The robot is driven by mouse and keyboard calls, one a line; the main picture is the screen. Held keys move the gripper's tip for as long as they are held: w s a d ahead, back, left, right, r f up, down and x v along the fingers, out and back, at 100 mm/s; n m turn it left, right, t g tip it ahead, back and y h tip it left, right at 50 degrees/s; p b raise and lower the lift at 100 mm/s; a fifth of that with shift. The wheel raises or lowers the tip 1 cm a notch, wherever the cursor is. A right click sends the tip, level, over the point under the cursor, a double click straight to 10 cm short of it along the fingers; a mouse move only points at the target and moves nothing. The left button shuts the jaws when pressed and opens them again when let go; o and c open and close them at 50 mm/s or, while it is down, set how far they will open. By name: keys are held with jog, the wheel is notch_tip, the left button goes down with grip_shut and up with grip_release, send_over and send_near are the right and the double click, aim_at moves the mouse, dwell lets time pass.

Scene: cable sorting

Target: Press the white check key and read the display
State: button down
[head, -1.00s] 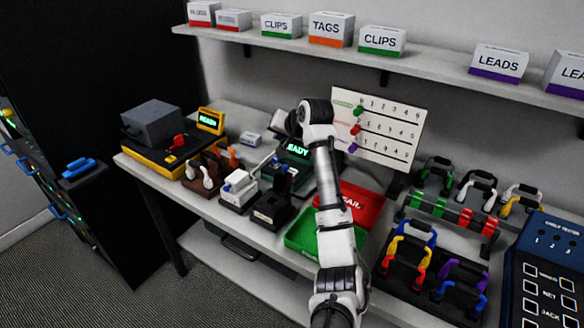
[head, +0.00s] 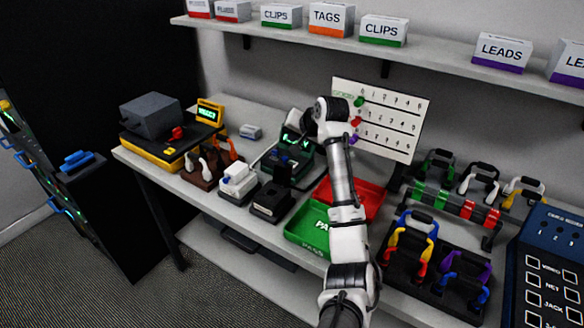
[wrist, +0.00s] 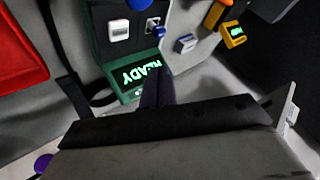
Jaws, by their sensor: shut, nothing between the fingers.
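The dark green tester (head: 270,165) stands on the bench. In the wrist view its display (wrist: 140,78) is lit and reads READY in green. The white key (wrist: 119,30) sits on the tester's face, beside a small blue-topped switch (wrist: 152,22). My gripper (wrist: 157,76) is shut and empty, its dark fingertips overlapping the display's edge in the picture, apart from the white key. In the head view my gripper (head: 306,130) hangs over the tester and hides part of the display (head: 292,146). I cannot tell the height gap.
A yellow-black device (head: 160,150) with its own small lit display (head: 208,113) stands at left. The red tray (head: 366,195) and green PASS tray (head: 298,232) lie right of the tester. A white chart board (head: 395,125) stands behind my arm. Cable racks (head: 425,270) fill the right.

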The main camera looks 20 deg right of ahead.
aim_at(289, 161)
notch_tip(289, 161, down, 4)
jog(key=b, duration=0.3)
jog(key=shift+f, duration=1.2)
jog(key=shift+f, duration=0.1)
dwell(0.8)
jog(key=shift+f, duration=0.3)
jog(key=shift+f, duration=0.4)
dwell(0.5)
jog(key=shift+r, duration=0.1)
jog(key=shift+r+p, duration=0.75)
jog(key=shift+p, duration=0.2)
